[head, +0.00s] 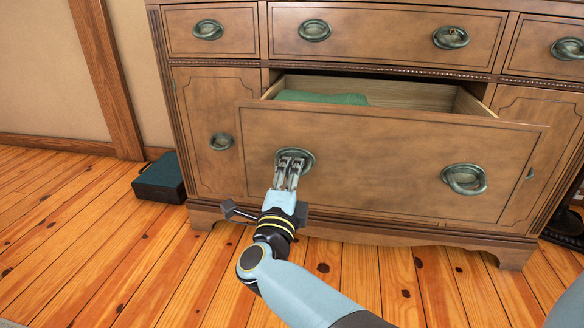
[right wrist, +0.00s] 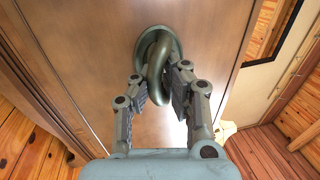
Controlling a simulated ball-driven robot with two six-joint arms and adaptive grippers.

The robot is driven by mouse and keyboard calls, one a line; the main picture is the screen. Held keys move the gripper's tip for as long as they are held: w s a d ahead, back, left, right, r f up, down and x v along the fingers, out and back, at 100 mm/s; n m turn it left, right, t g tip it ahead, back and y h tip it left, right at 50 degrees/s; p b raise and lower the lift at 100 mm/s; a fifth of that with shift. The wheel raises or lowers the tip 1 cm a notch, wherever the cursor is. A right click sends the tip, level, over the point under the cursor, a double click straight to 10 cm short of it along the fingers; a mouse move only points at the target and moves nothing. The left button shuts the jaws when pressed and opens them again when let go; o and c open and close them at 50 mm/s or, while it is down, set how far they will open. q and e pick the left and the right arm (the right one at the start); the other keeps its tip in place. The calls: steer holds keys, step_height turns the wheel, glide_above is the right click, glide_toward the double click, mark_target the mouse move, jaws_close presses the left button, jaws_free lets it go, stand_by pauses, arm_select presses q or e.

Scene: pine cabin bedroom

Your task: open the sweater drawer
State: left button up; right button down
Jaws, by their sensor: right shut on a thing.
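The sweater drawer (head: 390,160) is the wide middle drawer of the wooden dresser, and it stands pulled out. A folded green sweater (head: 322,98) lies inside at the left; its lower part is hidden by the drawer front. My right gripper (head: 292,164) is shut on the drawer's left ring handle (head: 310,158). In the right wrist view the fingers (right wrist: 168,88) close around the handle's ring (right wrist: 155,72). The drawer's right handle (head: 464,179) is free. My left gripper is not in view.
The upper drawers (head: 385,32) and the side doors, such as the left one (head: 215,130), are shut. A dark green case (head: 161,180) stands on the floor left of the dresser. The plank floor (head: 120,250) in front is clear.

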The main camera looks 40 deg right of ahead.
steer(key=shift+s+f, duration=0.1)
steer(key=shift+f, duration=0.3)
